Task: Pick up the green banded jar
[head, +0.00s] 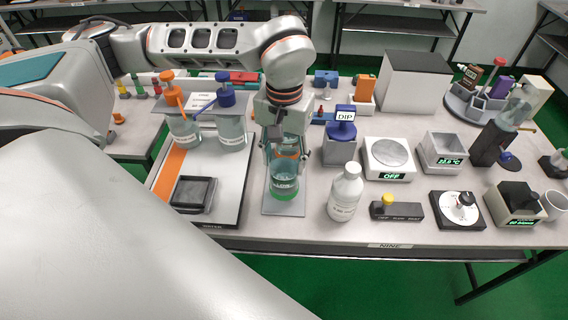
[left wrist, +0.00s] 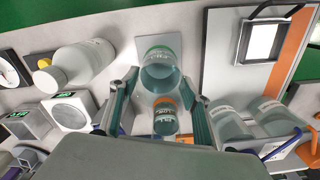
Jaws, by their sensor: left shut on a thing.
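The green banded jar (head: 284,188) is a clear teal jar with a green band and a label. It is upright over a small grey plate (head: 285,208); I cannot tell whether its base touches. In the left wrist view the jar (left wrist: 160,72) is at the fingertips. My left gripper (head: 286,160) comes down from above, shut on the green jar with a finger on each side. It also shows in the left wrist view (left wrist: 162,84). A similar jar with an orange band (left wrist: 165,118) stands just behind it, partly hidden in the head view. My right gripper is not in view.
A white bottle (head: 345,192) stands close on the right. Larger jars with orange (head: 184,132) and blue (head: 232,130) tops stand left on a tray (head: 228,205). A DIP-labelled holder (head: 340,148) is behind right. Instruments fill the right side.

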